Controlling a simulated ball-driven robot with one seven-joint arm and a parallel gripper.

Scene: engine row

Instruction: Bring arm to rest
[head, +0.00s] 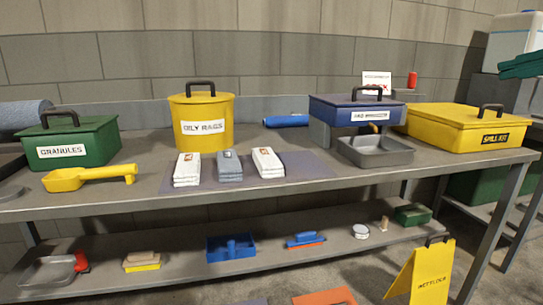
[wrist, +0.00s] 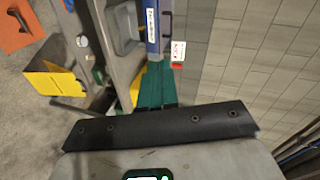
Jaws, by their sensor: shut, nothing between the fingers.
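My gripper (wrist: 157,68) shows in the wrist view as two teal fingers reaching out from a dark bar. They lie side by side, shut, with nothing seen between them. In the head view the teal fingers of my gripper (head: 504,70) come in from the right edge, pointing left. They appear above and behind the yellow spill kit box (head: 460,125) in the picture, apart from the bench items. Most of my arm is out of view.
The grey bench (head: 365,182) holds a green granules box (head: 72,142), a yellow oily rags bin (head: 203,110), folded cloths and a blue-lidded box (head: 345,112). A yellow floor sign (head: 422,275) stands at its front right. A lower shelf (head: 195,278) carries small tools.

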